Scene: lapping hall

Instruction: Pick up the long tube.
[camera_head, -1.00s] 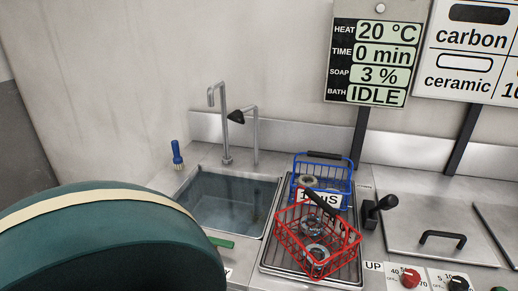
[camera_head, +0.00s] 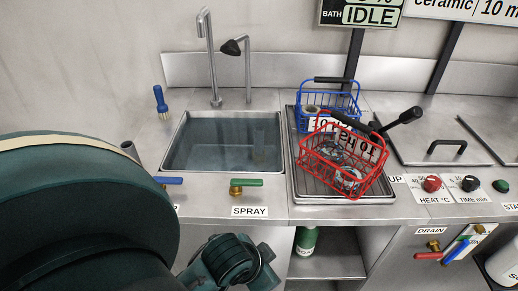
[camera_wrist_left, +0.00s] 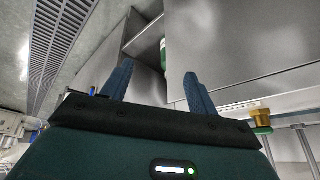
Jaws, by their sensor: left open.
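I cannot identify the long tube with certainty. A grey, tube-like end with a dark top (camera_head: 130,149) shows left of the sink in the head view, mostly hidden behind my arm; its length cannot be told. My left gripper (camera_wrist_left: 157,90) is open in the left wrist view, with two blue fingers apart and nothing between them. It faces the cabinet front and open shelf bay under the counter. In the head view, my large teal arm link covers the lower left and the fingers do not show. My right gripper is out of view.
The sink (camera_head: 222,165) holds water. A spray valve with a green handle (camera_head: 246,183) sits on the counter front. Red (camera_head: 345,197) and blue (camera_head: 328,87) wire baskets stand on a ridged drainer.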

